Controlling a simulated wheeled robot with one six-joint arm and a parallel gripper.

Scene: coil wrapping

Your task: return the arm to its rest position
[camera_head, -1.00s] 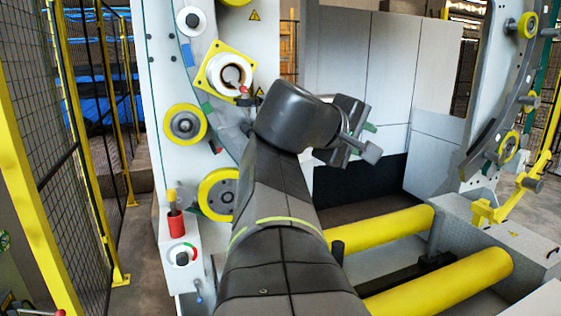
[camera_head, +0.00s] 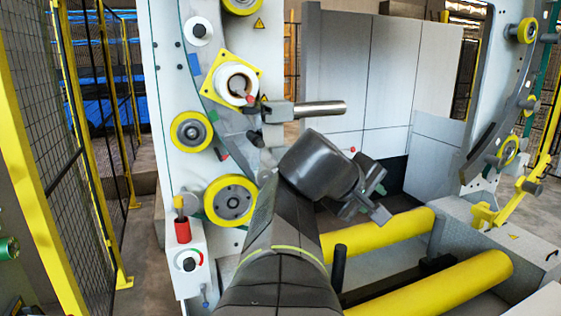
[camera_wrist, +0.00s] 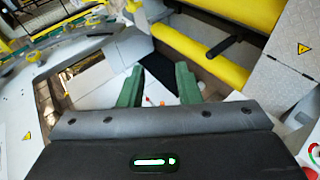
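My arm reaches up from the bottom middle of the head view and bends to the right at its wrist. My gripper (camera_head: 372,194) is in front of the machine, above the yellow rollers, pointing right and slightly down. In the wrist view its two green fingers stand apart with nothing between them, so my gripper (camera_wrist: 160,88) is open and empty. It touches nothing that I can see.
The wrapping machine's left upright carries a white roll (camera_head: 236,84) on a yellow plate and a metal bar (camera_head: 320,110) sticking out. Two yellow rollers (camera_head: 385,231) lie low on the right. A yellow-framed mesh fence (camera_head: 70,130) stands left.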

